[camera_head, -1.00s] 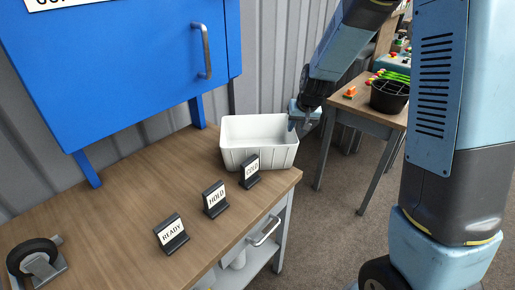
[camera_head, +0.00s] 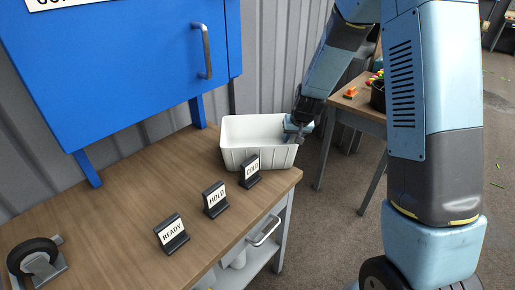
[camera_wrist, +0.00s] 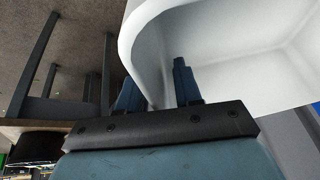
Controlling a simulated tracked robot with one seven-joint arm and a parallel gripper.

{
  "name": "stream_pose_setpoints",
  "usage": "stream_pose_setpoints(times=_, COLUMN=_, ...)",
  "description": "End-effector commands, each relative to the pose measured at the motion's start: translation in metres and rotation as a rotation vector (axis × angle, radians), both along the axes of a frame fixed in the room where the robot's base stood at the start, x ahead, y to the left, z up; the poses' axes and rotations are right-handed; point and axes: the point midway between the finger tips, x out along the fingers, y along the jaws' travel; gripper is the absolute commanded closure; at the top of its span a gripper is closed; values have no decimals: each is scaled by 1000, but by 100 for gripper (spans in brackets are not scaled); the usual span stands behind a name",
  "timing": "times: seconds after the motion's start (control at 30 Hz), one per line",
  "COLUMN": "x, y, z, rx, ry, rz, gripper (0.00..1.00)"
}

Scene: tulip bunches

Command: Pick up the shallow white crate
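The shallow white crate (camera_head: 238,155) stands upright on the right end of the wooden workbench (camera_head: 120,205). Its inside looks empty. My gripper (camera_head: 296,132) is at the crate's right end wall. In the wrist view the fingers of my gripper (camera_wrist: 156,85) are apart and straddle the crate's wall (camera_wrist: 148,55). One finger is inside the crate and the other outside. A gap shows between the inner finger and the wall, so the gripper looks open. The fingertips are partly hidden in the head view.
A blue cabinet (camera_head: 120,75) is behind the bench. A caster wheel (camera_head: 35,258) lies at the left. A second table (camera_head: 358,108) stands at right.

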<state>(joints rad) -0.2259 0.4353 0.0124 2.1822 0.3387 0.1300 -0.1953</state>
Motion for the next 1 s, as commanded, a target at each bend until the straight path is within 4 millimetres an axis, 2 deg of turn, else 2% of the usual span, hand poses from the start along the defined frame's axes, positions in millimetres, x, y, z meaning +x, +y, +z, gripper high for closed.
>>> stream_pose_setpoints(times=0.17, x=0, y=0, z=0, rx=0, ry=0, rz=0, gripper=68)
stream_pose_setpoints(times=0.5, x=0, y=0, z=0, rx=0, ry=0, rz=-1, gripper=100)
stream_pose_setpoints(times=1.0, x=0, y=-1, z=1, rx=1, ry=-1, rz=-2, gripper=100)
